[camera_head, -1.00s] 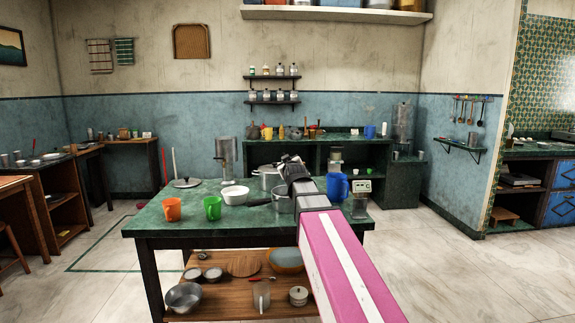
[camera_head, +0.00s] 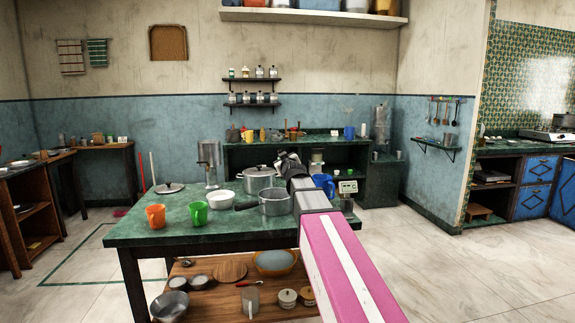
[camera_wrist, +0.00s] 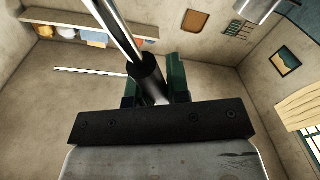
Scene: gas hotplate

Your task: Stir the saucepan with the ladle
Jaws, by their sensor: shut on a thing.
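The open saucepan (camera_head: 275,203) is grey metal with a dark handle pointing left. It stands on the green-topped table (camera_head: 190,228), just left of my arm in the head view. My gripper (camera_head: 289,164) is above and behind it in the picture. In the wrist view my gripper (camera_wrist: 154,88) has its dark green fingers shut on the black grip of a long utensil with a shiny metal shaft (camera_wrist: 118,28), which looks like the ladle. The shaft runs out of the top of that view, so I cannot see its bowl there.
A lidded pot (camera_head: 258,180) stands behind the saucepan. A white bowl (camera_head: 225,199), green mug (camera_head: 198,214) and orange mug (camera_head: 156,216) stand to the left. A blue jug (camera_head: 325,185) and a small scale-like device (camera_head: 347,187) stand right of my arm.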

